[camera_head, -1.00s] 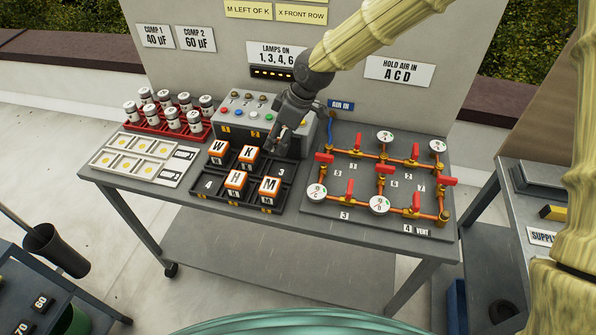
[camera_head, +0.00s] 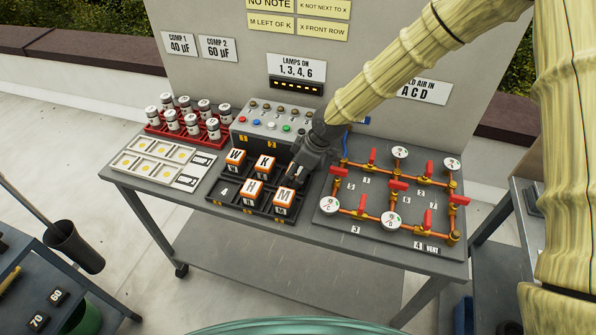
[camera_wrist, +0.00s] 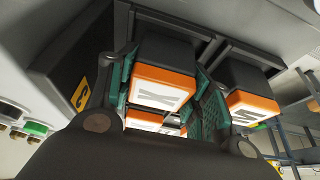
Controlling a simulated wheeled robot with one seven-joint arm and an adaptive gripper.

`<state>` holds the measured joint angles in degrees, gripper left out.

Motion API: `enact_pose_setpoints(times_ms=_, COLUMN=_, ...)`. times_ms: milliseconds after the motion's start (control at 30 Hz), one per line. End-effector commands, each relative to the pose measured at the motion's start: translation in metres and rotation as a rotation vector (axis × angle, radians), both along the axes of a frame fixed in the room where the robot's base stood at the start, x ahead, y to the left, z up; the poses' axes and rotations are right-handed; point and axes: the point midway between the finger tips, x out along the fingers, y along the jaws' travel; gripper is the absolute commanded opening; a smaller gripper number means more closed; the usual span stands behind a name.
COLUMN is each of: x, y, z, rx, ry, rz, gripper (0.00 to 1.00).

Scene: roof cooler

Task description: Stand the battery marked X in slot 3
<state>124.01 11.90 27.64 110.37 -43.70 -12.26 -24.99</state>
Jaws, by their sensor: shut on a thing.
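The battery marked X (camera_wrist: 165,88), dark with an orange-and-white top, is between the two teal finger pads of my gripper (camera_wrist: 165,95) in the wrist view, which looks upside down. My gripper (camera_head: 293,178) is shut on it at the back right compartment, slot 3, of the black tray (camera_head: 222,205). In the head view my gripper hides the battery. Whether its foot rests on the slot floor I cannot tell. The battery M (camera_head: 283,197) stands just in front, and also shows in the wrist view (camera_wrist: 252,108).
Batteries W (camera_head: 235,157), K (camera_head: 265,163) and H (camera_head: 252,190) stand in the tray; slot 4 at front left is empty. The button console (camera_head: 270,120) is close behind. The pipe board (camera_head: 330,230) with red valves is close on the right.

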Motion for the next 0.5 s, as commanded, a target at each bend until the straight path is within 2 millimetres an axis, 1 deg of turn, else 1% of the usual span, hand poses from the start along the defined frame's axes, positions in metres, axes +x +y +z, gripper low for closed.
enact_pose_setpoints(times_ms=233, x=0.0001, y=0.0005, z=-0.0027, rx=0.000, ry=0.000, rz=0.001, gripper=0.16)
enact_pose_setpoints(times_ms=267, x=-0.0001, y=0.0003, z=-0.0027, rx=0.000, ry=0.000, rz=0.001, gripper=0.53)
enact_pose_setpoints(times_ms=300, x=-0.0001, y=0.0002, z=-0.0024, rx=0.000, ry=0.000, rz=0.001, gripper=0.59)
enact_pose_setpoints(times_ms=500, x=-0.0001, y=-0.0001, z=-0.0023, rx=0.000, ry=0.000, rz=0.000, gripper=0.59)
